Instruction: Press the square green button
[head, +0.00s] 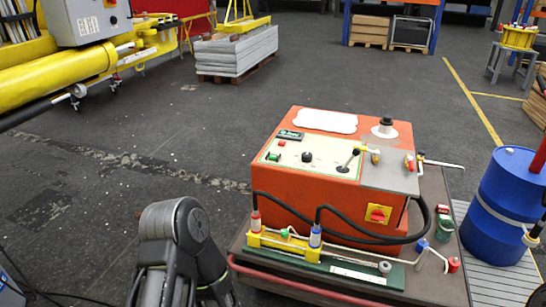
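An orange control box (290,200) stands on a dark cart. On its cream top panel (325,157) a small green button (273,156) sits at the left side; it looks roughly square. A small red button (282,143) lies just behind it, and a black knob (307,157) is to its right. A dark grey arm link of mine rises at the bottom, left of the cart and apart from the box. I see no gripper fingers of either arm in this view. Nothing covers the green button.
A black lever (348,161) stands on the panel's right side. Black cables (330,222) loop across the box front to a yellow valve block (284,242). A blue barrel (505,205) is at the right. The floor left of the cart is open.

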